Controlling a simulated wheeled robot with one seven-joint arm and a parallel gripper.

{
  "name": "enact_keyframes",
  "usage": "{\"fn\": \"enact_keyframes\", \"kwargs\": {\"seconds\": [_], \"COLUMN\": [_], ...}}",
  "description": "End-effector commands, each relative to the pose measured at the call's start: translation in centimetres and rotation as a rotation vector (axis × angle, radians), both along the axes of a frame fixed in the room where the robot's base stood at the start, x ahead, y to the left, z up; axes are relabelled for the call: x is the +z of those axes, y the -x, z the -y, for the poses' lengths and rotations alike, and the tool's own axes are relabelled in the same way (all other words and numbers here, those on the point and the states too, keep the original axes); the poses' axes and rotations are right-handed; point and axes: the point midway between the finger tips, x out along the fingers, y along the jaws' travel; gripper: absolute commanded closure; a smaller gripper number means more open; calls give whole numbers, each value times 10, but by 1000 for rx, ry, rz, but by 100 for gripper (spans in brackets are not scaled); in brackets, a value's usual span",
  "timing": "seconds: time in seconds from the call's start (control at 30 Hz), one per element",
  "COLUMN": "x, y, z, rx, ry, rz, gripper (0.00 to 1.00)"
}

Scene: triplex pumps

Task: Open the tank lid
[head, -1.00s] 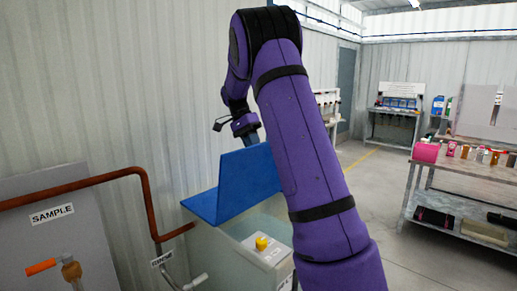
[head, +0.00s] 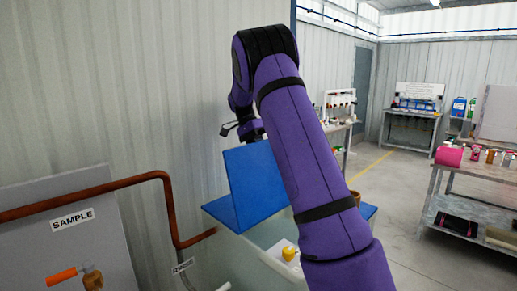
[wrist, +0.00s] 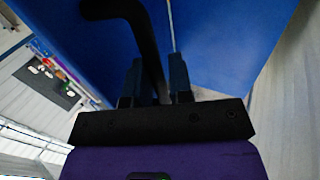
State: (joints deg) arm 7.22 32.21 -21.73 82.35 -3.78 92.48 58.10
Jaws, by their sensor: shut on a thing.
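The blue tank lid (head: 255,183) is raised and stands steeply tilted above the pale tank (head: 262,262) in the head view. A flat blue part (head: 222,212) lies along the tank's top beside it. In the wrist view, the blue lid (wrist: 225,45) fills much of the picture. A black bar-like handle (wrist: 150,50) runs from it down between the fingers. My gripper (wrist: 155,80) is shut on this handle. In the head view, my purple arm covers part of the lid and tank, and my fingertips are hidden behind the lid.
A copper pipe (head: 165,205) and a grey SAMPLE panel (head: 60,245) stand at the left. A corrugated wall (head: 110,90) is close behind the tank. A yellow knob (head: 289,253) sits on the tank's front. Shelves with bottles (head: 455,190) stand at the right; the floor (head: 395,195) between is clear.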

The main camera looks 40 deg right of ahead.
Motion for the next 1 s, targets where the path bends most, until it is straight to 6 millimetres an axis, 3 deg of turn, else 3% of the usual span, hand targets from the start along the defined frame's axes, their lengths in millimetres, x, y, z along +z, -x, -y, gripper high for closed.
{"fn": "enact_keyframes", "kwargs": {"seconds": [0.27, 0.3, 0.37, 1.0], "x": [-6, -6, -6, -2], "y": [-8, -8, -8, -5], "z": [-5, -5, -5, -3], "rx": [12, 12, 13, 10], "ry": [-3, -3, -2, 0], "rz": [12, 13, 13, 13], "gripper": [100, 73, 60, 60]}}
